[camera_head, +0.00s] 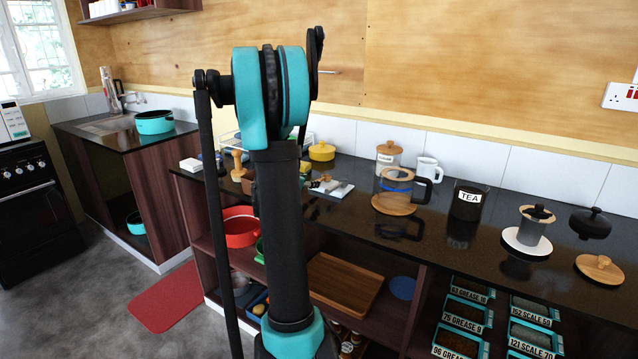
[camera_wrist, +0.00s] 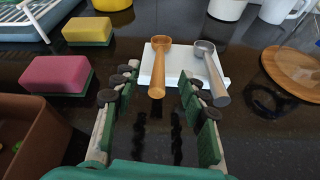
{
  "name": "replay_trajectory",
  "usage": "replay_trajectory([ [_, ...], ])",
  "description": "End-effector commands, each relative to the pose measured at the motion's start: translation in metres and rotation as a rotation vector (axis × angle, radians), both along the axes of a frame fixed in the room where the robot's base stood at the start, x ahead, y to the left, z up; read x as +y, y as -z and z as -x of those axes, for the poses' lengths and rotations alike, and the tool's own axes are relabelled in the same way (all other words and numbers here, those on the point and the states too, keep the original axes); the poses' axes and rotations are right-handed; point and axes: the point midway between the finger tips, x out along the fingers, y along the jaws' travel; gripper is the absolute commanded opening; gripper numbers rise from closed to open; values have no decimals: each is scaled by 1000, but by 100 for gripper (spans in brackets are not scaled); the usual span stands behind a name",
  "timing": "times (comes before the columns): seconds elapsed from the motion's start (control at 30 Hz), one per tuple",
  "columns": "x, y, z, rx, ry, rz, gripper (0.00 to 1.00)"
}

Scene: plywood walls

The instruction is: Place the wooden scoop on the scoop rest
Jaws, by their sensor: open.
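The wooden scoop (camera_wrist: 157,72) shows in the wrist view with its bowl away from me and its handle pointing toward me. It lies over the left part of the white scoop rest (camera_wrist: 178,66); whether it fully touches the rest I cannot tell. A grey scoop (camera_wrist: 214,76) lies over the rest's right part. The rest also shows small in the head view (camera_head: 339,191). My gripper (camera_wrist: 158,80) is open, its fingers on either side of the wooden handle's end, with nothing clamped.
A pink sponge (camera_wrist: 56,74) and a yellow-green sponge (camera_wrist: 88,29) lie left of the rest. A brown container (camera_wrist: 34,137) stands near left. A glass jar with a wooden base (camera_head: 396,190) and a TEA jar (camera_head: 468,199) stand to the right on the dark counter.

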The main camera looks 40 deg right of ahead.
Motion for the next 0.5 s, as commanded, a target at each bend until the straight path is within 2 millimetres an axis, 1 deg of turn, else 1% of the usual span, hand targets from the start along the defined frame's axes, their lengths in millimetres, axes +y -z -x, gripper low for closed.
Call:
replay_trajectory([
  [0.03, -8, 4, -3, -1, 2, -1, 43],
  [0.1, -15, 7, -7, -2, 1, -1, 43],
  [0.2, -22, 10, -10, 0, 1, -1, 43],
  [0.37, -27, 12, -12, 0, 0, -1, 43],
  [0.5, -40, 17, -18, -2, 2, -1, 43],
])
